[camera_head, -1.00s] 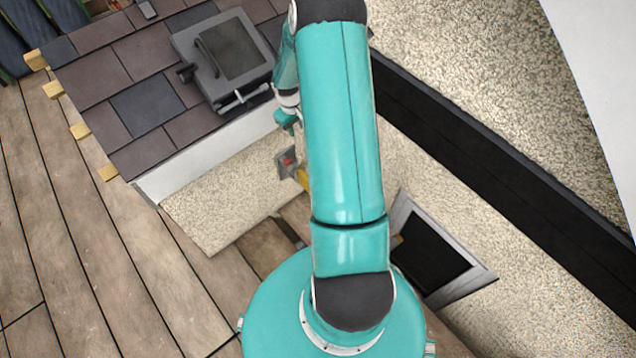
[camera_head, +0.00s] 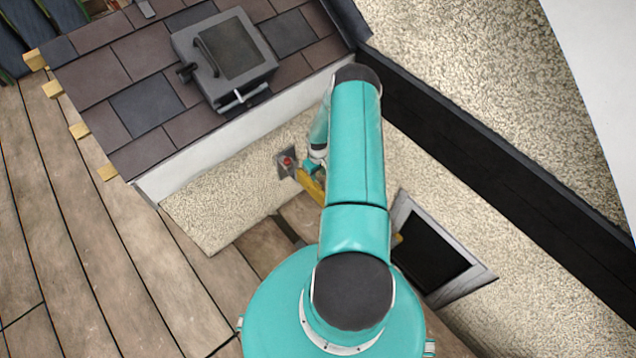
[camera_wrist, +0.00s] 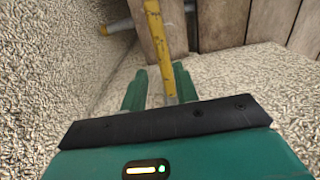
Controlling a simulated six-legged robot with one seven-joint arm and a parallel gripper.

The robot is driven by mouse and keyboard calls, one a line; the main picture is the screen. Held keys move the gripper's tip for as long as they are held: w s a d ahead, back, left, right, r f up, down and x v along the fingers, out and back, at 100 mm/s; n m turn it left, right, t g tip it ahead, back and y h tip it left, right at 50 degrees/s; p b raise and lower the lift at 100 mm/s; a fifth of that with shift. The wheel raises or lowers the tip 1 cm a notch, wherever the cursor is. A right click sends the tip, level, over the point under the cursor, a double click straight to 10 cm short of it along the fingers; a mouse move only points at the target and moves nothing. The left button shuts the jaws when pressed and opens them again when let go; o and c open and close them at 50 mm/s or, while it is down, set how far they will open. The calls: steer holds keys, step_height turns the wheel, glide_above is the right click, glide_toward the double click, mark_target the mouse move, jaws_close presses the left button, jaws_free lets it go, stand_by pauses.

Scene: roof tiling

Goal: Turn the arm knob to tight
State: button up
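A red knob-like part (camera_head: 287,161) sits on a grey plate against the pebbled wall in the head view. A yellow bar (camera_head: 311,188) runs down and right from it; I cannot tell whether this red part is the arm knob. My gripper (camera_head: 315,167) is close to the right of it, partly hidden by my arm. In the wrist view the two green fingers of my gripper (camera_wrist: 159,68) are apart. The yellow bar (camera_wrist: 158,40) passes beyond and between them, and nothing is clearly gripped. The knob is not recognisable in the wrist view.
A dark framed opening (camera_head: 432,255) lies right of my base. Wooden planks (camera_head: 90,240) on the left are clear.

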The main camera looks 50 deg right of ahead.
mark_target(318, 184)
step_height(318, 184, down, 7)
steer(key=shift+f, duration=0.1)
stand_by(0.3)
jaws_close()
